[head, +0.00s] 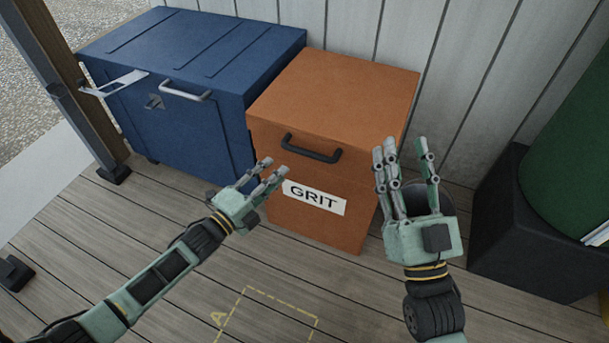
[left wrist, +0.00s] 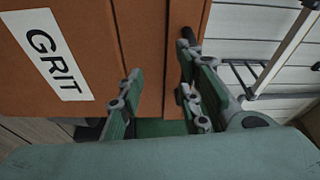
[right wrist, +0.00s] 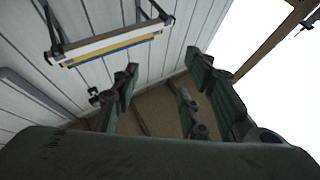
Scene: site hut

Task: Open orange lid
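The orange box (head: 309,219) stands on the wooden floor with its orange lid (head: 345,95) down on top. A black handle (head: 311,148) is on its front, above a white GRIT label (head: 314,197). My left gripper (head: 272,174) is open and empty, in front of the box's left side, below and left of the handle. In the left wrist view the label (left wrist: 47,55) is at the left, and the open fingers (left wrist: 160,65) face the orange front. My right gripper (head: 405,150) is open with fingers pointing up, near the box's right edge. The right wrist view does not show the box.
A blue chest (head: 195,55) with a light handle stands close to the box's left. A dark block (head: 505,225) carries a green container (head: 575,150) at the right. A panelled wall (head: 470,70) is behind. The floor in front is clear, with yellow markings.

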